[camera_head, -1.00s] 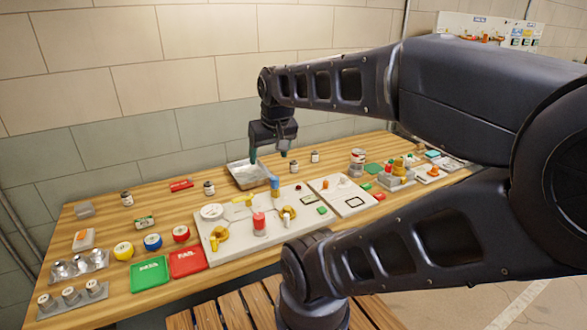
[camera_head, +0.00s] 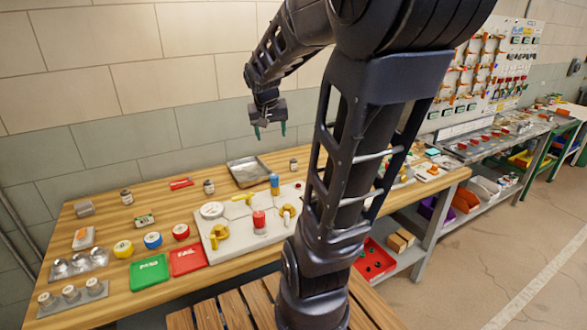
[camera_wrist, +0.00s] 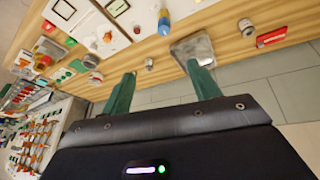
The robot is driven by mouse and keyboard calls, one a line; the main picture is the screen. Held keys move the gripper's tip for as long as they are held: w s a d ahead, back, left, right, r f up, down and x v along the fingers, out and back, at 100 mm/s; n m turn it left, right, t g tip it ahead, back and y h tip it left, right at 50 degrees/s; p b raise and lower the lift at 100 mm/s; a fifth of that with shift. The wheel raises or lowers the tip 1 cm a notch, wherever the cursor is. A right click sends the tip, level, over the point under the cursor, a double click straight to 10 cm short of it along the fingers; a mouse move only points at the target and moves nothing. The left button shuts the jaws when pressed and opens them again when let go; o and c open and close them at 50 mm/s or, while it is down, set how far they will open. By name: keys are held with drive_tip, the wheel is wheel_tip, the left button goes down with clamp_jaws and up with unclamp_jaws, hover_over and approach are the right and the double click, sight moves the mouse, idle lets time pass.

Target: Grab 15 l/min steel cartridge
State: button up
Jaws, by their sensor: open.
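Several small steel cylinders that look like cartridges stand on the wooden table. One is at the left back (camera_head: 126,197), one near the red block (camera_head: 209,187) and one right of the metal tray (camera_head: 293,165). Cylinders also sit in a holder (camera_head: 70,295) at the front left. Their labels are too small to read, so I cannot tell which is 15 l/min. My gripper (camera_head: 270,132) is open and empty, above and behind the tray area. In the wrist view its green fingers (camera_wrist: 162,75) are spread apart, with a small cylinder (camera_wrist: 149,63) beyond them.
A metal tray (camera_head: 233,174) and red block (camera_head: 181,184) lie at the back. A white board (camera_head: 215,246) with fittings fills the middle. Green (camera_head: 149,271) and red (camera_head: 189,260) trays lie at the front. A wall stands close behind the table.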

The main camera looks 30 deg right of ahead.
drive_tip(key=w+d+f+m+h, duration=0.1)
drive_tip(key=w+d+f+m, duration=0.1)
drive_tip(key=w+d+f, duration=0.4)
drive_tip(key=w+d+f+m, duration=0.15)
drive_tip(key=w+d, duration=0.25)
drive_tip(key=w, duration=0.4)
drive_tip(key=m, duration=0.2)
approach(293, 159)
drive_tip(key=shift+g, duration=0.4)
drive_tip(key=x, duration=0.7)
drive_tip(key=shift+w+d, duration=0.1)
drive_tip(key=shift+w, duration=0.15)
drive_tip(key=shift+x, duration=2.65)
drive_tip(key=shift+s, duration=0.1)
drive_tip(key=c, duration=1.2)
